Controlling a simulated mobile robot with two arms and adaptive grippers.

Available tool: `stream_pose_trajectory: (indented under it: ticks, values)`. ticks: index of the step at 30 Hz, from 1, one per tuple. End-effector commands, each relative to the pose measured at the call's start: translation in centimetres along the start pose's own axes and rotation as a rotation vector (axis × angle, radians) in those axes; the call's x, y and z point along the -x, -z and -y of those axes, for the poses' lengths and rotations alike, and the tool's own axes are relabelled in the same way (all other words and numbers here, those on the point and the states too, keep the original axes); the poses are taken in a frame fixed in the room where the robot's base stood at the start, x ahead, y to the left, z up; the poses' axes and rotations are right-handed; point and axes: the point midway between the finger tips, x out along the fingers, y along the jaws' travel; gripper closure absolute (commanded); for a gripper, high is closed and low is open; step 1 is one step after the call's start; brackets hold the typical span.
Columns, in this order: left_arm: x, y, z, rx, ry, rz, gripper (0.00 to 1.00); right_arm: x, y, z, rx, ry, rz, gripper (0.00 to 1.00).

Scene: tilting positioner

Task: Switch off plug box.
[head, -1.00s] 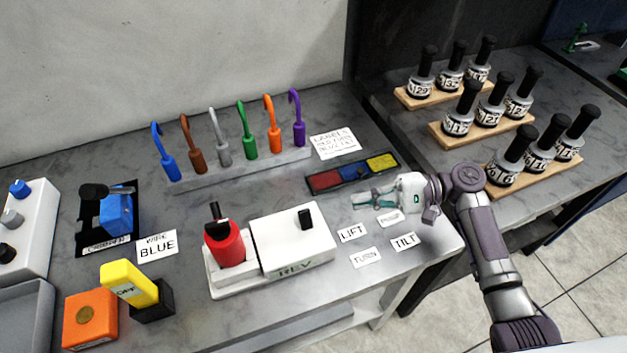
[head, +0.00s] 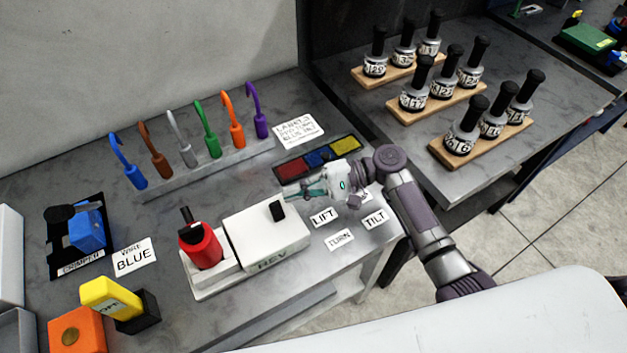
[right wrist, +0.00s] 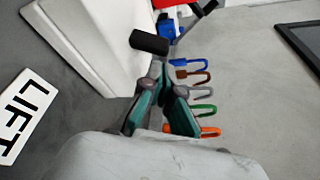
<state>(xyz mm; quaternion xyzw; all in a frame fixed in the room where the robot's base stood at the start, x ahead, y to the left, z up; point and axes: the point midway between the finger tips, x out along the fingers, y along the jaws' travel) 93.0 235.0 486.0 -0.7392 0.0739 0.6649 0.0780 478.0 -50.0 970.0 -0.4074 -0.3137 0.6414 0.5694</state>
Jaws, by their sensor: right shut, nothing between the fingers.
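A white box marked REV (head: 262,236) stands near the bench's front edge, with a black toggle switch (head: 278,211) on its top right. No plug box label is readable, so I cannot tell which box has that name. My right gripper (head: 290,194) is shut and empty, just behind and right of the switch. In the right wrist view its fingertips (right wrist: 160,66) are close to the black switch (right wrist: 150,43); contact is unclear. My left gripper is not in view.
Behind the box stands a rack of coloured hooks (head: 205,130). A red, blue and yellow tray (head: 293,170) lies behind my right gripper. Flat labels LIFT (head: 324,217), TURN (head: 340,238) and TILT (head: 375,219) lie right of the box. Yellow (head: 108,298) and orange (head: 76,330) blocks sit front left.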

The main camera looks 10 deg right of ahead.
Motion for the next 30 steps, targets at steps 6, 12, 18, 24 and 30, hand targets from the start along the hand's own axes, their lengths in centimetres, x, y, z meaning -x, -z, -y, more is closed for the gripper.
stream_pose_trajectory:
  ticks: [6, 12, 18, 24, 30]
  values:
    - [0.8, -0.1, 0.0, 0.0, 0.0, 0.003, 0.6, -2.1, 0.0, 0.1, 0.0, 0.001, 0.0, 1.0]
    - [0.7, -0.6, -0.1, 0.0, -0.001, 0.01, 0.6, -2.3, 0.1, -0.1, 0.0, -0.001, -0.001, 1.0]
    - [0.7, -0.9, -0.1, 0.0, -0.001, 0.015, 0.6, -2.3, 0.1, -0.1, 0.001, 0.0, -0.001, 1.0]
    - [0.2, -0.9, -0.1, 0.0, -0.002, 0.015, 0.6, -2.3, 0.0, -0.1, 0.028, 0.01, -0.001, 1.0]
    - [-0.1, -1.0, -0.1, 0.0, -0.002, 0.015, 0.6, -2.2, -0.2, 0.0, 0.06, 0.021, -0.001, 1.0]
